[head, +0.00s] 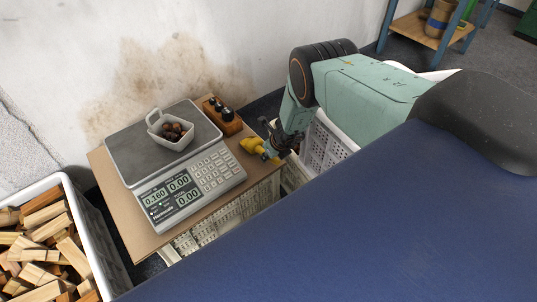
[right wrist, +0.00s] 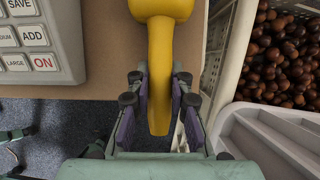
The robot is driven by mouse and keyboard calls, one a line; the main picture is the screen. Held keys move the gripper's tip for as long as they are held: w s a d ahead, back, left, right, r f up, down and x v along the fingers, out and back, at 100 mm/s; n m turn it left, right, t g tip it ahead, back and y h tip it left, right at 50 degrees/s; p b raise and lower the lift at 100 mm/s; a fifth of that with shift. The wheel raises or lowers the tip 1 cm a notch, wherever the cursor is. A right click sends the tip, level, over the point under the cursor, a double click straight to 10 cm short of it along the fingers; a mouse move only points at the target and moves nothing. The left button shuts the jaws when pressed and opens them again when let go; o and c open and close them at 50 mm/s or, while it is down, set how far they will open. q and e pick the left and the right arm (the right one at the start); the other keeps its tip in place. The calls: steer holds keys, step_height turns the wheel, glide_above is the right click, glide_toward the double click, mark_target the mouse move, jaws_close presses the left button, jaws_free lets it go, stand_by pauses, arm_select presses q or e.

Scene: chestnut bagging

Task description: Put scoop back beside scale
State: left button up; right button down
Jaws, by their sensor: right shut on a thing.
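The yellow scoop (head: 250,145) is at the right edge of the brown board (head: 112,190), right of the scale (head: 146,160). My right gripper (head: 270,150) is shut on the scoop's handle; in the right wrist view the handle (right wrist: 160,75) runs between the fingers (right wrist: 160,90), its head pointing away over the board. I cannot tell whether the scoop touches the board. The scale's keypad corner (right wrist: 35,45) shows at upper left there, apart from the scoop. My left gripper is not in view.
A white container of chestnuts (head: 160,138) stands on the scale. A wooden block with dark weights (head: 230,127) sits behind the scoop. A crate of chestnuts (right wrist: 242,50) is right of the board. A crate of firewood (head: 85,225) stands at left.

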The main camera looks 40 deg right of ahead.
steer(key=shift+f, duration=0.1)
steer(key=shift+f, duration=0.15)
steer(key=c, duration=1.2)
jaws_free()
steer(key=p+v, duration=0.5)
steer(key=p, duration=0.1)
steer(key=shift+r, duration=0.3)
steer(key=p+v, duration=0.6)
steer(key=shift+s+r+p, duration=0.2)
steer(key=shift+r+p, duration=0.1)
steer(key=shift+r, duration=0.05)
steer(key=shift+s, duration=0.1)
